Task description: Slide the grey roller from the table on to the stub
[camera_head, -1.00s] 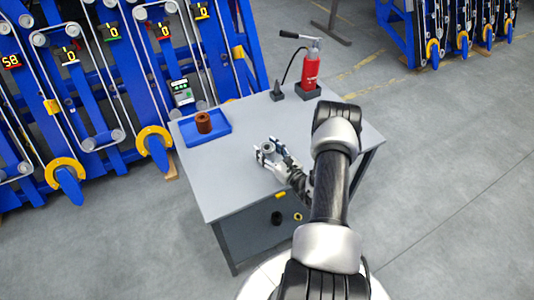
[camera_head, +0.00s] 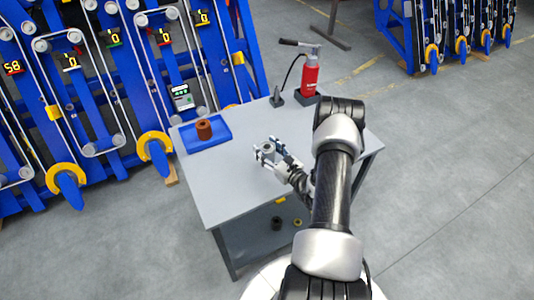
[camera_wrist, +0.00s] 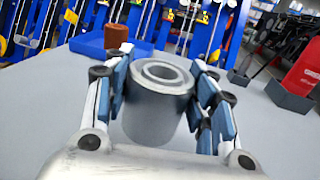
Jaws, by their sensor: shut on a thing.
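The grey roller (camera_wrist: 158,103) is a short upright cylinder with a hole in its top. My gripper (camera_wrist: 166,95) is shut on it, with a blue-padded finger on each side. In the head view the roller (camera_head: 268,148) is between the fingers of my gripper (camera_head: 270,152), over the middle of the grey table (camera_head: 220,186). I cannot tell whether its base touches the table. Blue frames (camera_head: 90,90) with several grey rollers and yellow-ringed blue feet stand behind and left. I cannot tell which stub is meant.
A blue tray (camera_head: 222,133) with a brown cylinder (camera_head: 204,129) lies at the table's left. Dark and yellow rings (camera_head: 297,222) lie under the tabletop. Grey floor is clear at right.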

